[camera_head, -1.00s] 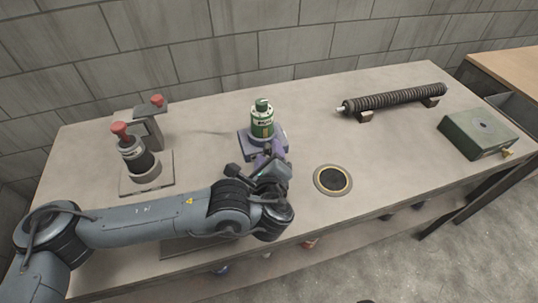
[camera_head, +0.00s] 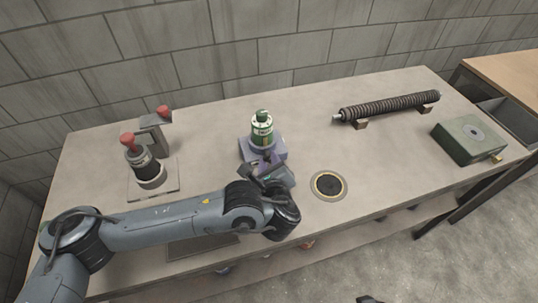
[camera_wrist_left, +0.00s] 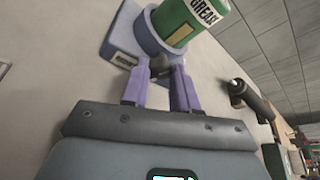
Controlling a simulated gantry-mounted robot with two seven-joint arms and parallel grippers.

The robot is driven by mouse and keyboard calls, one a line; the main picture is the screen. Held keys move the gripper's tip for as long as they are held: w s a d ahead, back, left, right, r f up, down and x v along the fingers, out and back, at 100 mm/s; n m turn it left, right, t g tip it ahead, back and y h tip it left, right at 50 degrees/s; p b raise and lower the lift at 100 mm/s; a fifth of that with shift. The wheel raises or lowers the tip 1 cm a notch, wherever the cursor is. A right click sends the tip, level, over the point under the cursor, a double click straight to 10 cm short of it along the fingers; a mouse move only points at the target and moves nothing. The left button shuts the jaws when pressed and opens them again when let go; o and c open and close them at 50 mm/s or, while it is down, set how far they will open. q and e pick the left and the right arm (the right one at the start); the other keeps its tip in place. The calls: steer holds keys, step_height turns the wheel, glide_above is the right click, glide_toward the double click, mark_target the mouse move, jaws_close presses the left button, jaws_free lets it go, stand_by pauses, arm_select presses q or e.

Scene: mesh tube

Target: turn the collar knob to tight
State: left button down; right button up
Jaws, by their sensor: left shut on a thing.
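A green can labelled GREASE (camera_head: 262,130) stands upright in a blue-purple collar base (camera_head: 250,150) at the middle of the bench. In the left wrist view the can (camera_wrist_left: 188,20) sits in the round collar (camera_wrist_left: 148,30), with a small label on the base. My left gripper (camera_head: 265,166) is at the front of the base. In the left wrist view its two purple fingers (camera_wrist_left: 160,76) are shut on the dark collar knob (camera_wrist_left: 160,63). The fingers partly cover the knob, and I cannot read its setting.
A red-topped dark cylinder (camera_head: 145,165) on a plate and a grey bracket (camera_head: 153,130) stand at left. A ringed disc (camera_head: 328,185) lies right of the gripper. A ribbed mesh tube (camera_head: 390,106) rests on blocks at the back right, near a green box (camera_head: 468,140).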

arm_select(q)
steer(key=m+y+p, duration=0.1)
steer(key=m+p, duration=0.1)
steer(key=p, duration=0.1)
steer(key=m+g+y+p, duration=0.1)
steer(key=p, duration=0.3)
steer(key=d+m+y+p, duration=0.1)
steer(key=m+y+p, duration=0.1)
steer(key=p, duration=0.1)
steer(key=shift+w+r+m+g, duration=0.1)
steer(key=shift+r+m+g, duration=0.2)
steer(key=m+p, duration=0.1)
steer(key=m+y+p, duration=0.1)
steer(key=shift+f+p, duration=0.25)
steer(key=shift+p, duration=0.05)
steer(key=shift+w+d+f+m+y+p, duration=0.1)
steer(key=shift+m+y+p, duration=0.05)
steer(key=shift+m+y, duration=0.4)
steer(key=shift+d+f+m+y+p, duration=0.15)
steer(key=shift+m+y, duration=0.2)
steer(key=shift+m, duration=0.4)
steer(key=shift+a, duration=0.15)
steer(key=c, duration=0.9)
jaws_free()
steer(key=shift+o, duration=0.2)
steer(key=shift+r, duration=0.1)
